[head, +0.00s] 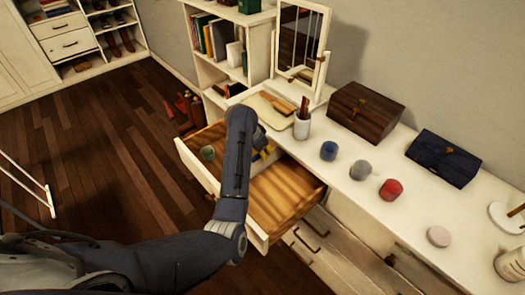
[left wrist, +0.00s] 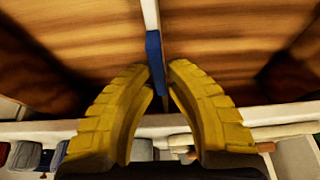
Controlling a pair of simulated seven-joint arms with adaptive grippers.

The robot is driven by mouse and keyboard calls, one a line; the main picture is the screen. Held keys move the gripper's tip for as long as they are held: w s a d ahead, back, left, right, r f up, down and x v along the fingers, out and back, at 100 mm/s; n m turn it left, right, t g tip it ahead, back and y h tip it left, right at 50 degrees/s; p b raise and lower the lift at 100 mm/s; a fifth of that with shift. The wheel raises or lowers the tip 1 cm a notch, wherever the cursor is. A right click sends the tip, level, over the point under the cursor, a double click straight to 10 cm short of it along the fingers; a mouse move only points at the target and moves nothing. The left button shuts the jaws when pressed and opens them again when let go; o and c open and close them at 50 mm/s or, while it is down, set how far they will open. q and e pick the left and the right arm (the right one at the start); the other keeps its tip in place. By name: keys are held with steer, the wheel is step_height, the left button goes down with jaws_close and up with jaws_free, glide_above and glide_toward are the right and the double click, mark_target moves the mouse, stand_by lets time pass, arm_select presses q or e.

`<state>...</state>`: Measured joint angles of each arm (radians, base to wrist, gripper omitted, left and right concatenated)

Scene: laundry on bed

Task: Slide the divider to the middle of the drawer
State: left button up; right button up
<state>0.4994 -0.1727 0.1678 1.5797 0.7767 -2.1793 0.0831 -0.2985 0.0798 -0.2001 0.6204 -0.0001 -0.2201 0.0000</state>
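The drawer (head: 292,212) is pulled out from the white dresser, its wooden floor showing. A thin pale divider (head: 267,163) stands across it, partly hidden by my left arm. In the left wrist view the divider (left wrist: 150,14) carries a blue tab (left wrist: 155,58). My left gripper (head: 262,152) is inside the drawer with yellow fingers. In the left wrist view its fingertips (left wrist: 160,72) close in on both sides of the blue tab and appear to pinch it. Bare wood lies on both sides of the divider there. My right gripper is not in view.
A green item (head: 207,153) sits in the drawer's left part. On the dresser top are a white cup with brushes (head: 302,126), a mirror (head: 300,45), blue, grey and red round items, and two boxes. The drawer's right part is clear.

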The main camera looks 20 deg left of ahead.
arm_select(q)
steer(key=o, duration=0.4)
steer(key=shift+c, duration=0.2)
steer(key=shift+w+a+r, duration=0.1)
steer(key=shift+w, duration=0.05)
